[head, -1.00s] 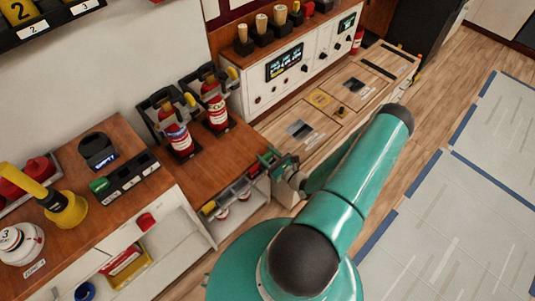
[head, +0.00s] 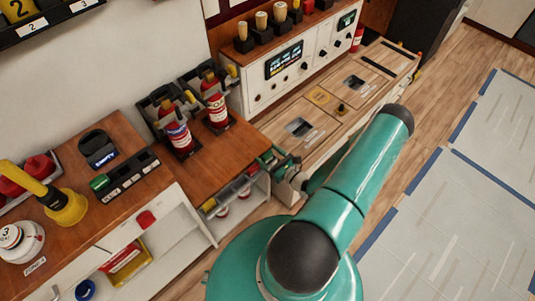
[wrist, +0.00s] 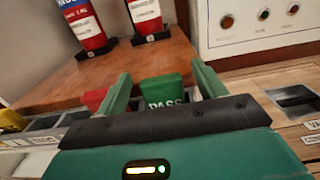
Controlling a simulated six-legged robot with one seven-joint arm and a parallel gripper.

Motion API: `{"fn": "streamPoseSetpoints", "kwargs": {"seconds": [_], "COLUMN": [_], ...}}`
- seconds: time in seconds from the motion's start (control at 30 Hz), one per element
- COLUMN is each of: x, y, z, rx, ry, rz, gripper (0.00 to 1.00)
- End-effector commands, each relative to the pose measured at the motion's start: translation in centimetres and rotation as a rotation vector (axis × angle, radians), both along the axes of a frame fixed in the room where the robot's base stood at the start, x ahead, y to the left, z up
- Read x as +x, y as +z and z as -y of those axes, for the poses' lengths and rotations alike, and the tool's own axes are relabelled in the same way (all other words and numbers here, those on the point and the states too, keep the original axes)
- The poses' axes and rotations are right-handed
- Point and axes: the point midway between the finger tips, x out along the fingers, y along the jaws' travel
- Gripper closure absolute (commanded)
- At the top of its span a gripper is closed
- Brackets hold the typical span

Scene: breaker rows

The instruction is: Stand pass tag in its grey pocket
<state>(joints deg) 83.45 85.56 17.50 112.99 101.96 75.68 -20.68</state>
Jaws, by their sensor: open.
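The green pass tag (wrist: 165,92), lettered PASS, stands in the wrist view between the two green fingers of my gripper (wrist: 162,86). The fingers are apart, with a visible gap on each side of the tag. The tag's lower part is hidden behind the dark gripper body. In the head view my gripper (head: 277,160) is at the right end of the wooden counter, by a row of grey pockets (head: 236,188) along its front edge. The row also shows at the left of the wrist view (wrist: 42,132). I cannot tell which pocket is the tag's.
Two red extinguishers (head: 178,137) (head: 215,105) stand in black holders on the counter behind my gripper. A white control panel (head: 292,65) rises at the back right. A red tag (wrist: 94,99) is just left of my left finger. The tiled floor (head: 470,210) at right is clear.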

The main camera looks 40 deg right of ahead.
Motion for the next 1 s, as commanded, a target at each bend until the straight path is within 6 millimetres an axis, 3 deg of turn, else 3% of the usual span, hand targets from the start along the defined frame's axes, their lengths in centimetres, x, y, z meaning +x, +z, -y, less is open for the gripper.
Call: {"fn": "streamPoseSetpoints", "kwargs": {"seconds": [0.53,0.7,1.0], "x": [-11.1,-12.6,-12.8], "y": [0.0,0.0,0.0], "z": [0.4,0.3,0.3], "rx": [-0.001,0.000,0.000], "ry": [-0.002,-0.001,0.000], "rz": [-0.002,-0.001,0.000], "gripper": [0.30,0.30,0.30]}}
